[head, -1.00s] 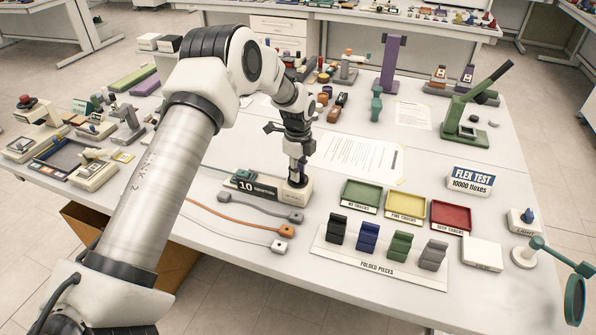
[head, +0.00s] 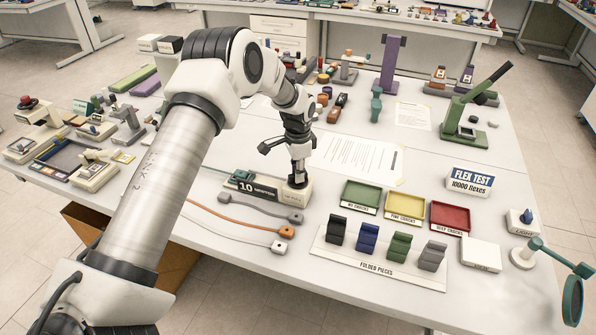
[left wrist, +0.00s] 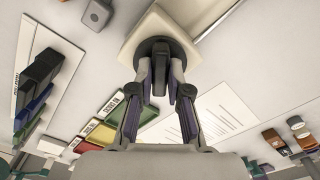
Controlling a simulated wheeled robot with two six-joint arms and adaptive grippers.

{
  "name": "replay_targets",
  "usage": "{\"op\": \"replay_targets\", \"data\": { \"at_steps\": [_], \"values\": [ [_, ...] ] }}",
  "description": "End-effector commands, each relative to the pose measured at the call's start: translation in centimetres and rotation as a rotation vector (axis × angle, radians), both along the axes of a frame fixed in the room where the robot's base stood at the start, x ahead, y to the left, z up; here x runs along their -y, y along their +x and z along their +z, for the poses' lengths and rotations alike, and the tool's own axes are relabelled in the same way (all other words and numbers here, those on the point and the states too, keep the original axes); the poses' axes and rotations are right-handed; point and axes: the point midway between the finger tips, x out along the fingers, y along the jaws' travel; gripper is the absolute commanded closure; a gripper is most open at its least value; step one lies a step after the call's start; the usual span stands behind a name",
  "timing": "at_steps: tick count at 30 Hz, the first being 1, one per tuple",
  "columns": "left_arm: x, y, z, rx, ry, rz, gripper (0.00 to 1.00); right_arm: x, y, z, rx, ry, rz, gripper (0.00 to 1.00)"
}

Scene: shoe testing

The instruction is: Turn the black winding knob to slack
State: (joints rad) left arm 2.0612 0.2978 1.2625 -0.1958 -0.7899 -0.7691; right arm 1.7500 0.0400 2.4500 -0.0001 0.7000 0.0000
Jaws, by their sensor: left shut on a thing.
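The black winding knob (left wrist: 160,50) stands on a small cream box (left wrist: 135,38) in the left wrist view. In the head view the cream box (head: 293,195) sits at the right end of the black "10 Newtons" sign, and the knob is mostly hidden by my gripper. My left gripper (head: 297,179) points straight down over the box. In the left wrist view the fingers of my left gripper (left wrist: 161,78) are closed on the knob, one on each side. My right gripper is in neither view.
The "10 Newtons" sign (head: 250,187) stands left of the box. Grey and orange cables (head: 243,224) lie in front. Green, yellow and red trays (head: 361,195) and a folded pieces board (head: 345,258) are to the right. A paper sheet (head: 362,155) lies behind.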

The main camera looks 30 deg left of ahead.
Motion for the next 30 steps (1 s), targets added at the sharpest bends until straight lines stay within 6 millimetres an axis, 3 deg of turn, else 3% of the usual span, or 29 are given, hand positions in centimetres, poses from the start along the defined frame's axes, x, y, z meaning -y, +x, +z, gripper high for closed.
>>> {"op": "replay_targets", "data": {
  "at_steps": [18, 30],
  "values": [
    [0.0, 0.0, 0.0, -0.001, 0.001, 0.578, 1.0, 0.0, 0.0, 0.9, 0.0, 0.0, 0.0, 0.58],
    [0.0, 0.0, -0.1, -0.001, 0.001, 0.833, 1.0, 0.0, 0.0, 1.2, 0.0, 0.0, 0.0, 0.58]
  ]
}}
